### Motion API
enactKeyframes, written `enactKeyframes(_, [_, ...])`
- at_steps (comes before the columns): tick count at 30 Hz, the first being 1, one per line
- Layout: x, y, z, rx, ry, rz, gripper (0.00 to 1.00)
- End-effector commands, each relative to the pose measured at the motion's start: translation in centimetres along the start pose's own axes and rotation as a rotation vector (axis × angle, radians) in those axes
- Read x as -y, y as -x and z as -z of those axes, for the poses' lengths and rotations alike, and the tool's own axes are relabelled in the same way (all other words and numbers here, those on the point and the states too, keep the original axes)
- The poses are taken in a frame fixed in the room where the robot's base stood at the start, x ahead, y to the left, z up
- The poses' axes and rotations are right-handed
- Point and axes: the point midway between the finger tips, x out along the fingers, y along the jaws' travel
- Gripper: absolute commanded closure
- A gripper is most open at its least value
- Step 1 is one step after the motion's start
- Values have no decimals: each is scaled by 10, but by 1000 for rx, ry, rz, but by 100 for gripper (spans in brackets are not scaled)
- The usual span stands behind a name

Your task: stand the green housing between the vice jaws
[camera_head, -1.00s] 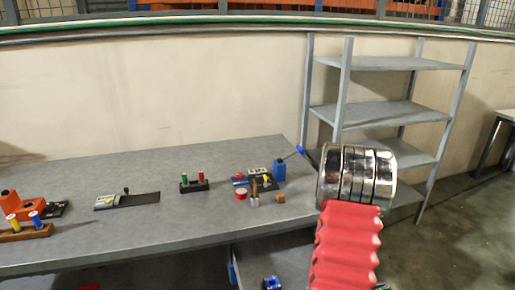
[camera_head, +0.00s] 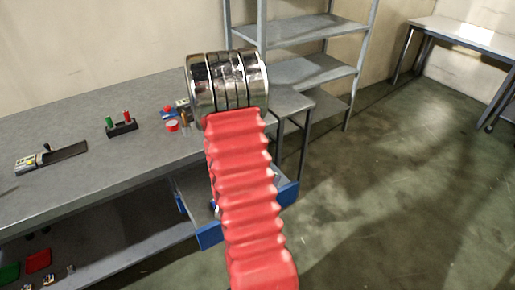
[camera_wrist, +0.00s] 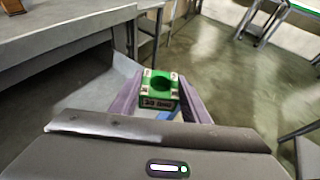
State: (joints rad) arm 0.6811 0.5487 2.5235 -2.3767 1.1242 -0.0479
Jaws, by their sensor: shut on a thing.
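The green housing (camera_wrist: 158,86) is a block with a round dark hole in its top and pale markings on its sides. It sits between the two purple-grey fingers of my gripper (camera_wrist: 158,100) in the wrist view, and the gripper is shut on it. In the head view my red-sleeved arm with its silver rings hides the gripper and the housing. A low grey-and-black device with a small handle (camera_head: 50,158) lies on the bench at the left; it may be the vice, but its jaws are too small to make out.
The grey bench (camera_head: 80,120) bears a black block with green and red pegs (camera_head: 121,127) and a red round piece (camera_head: 172,126). A blue-edged drawer (camera_head: 210,236) stands open below it. A shelf rack (camera_head: 300,70) stands behind. The floor at right is clear.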

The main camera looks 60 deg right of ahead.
Motion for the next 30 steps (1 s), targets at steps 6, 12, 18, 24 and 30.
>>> enactKeyframes(6, [-84, 40, 5, 1, 82, -205, 89])
enactKeyframes(12, [-150, 87, 13, 1, 153, -373, 89])
enactKeyframes(18, [-206, 142, 25, 2, 221, -533, 89])
enactKeyframes(24, [-251, 203, 39, 2, 284, -685, 89])
enactKeyframes(30, [-287, 270, 55, 4, 346, -830, 89])
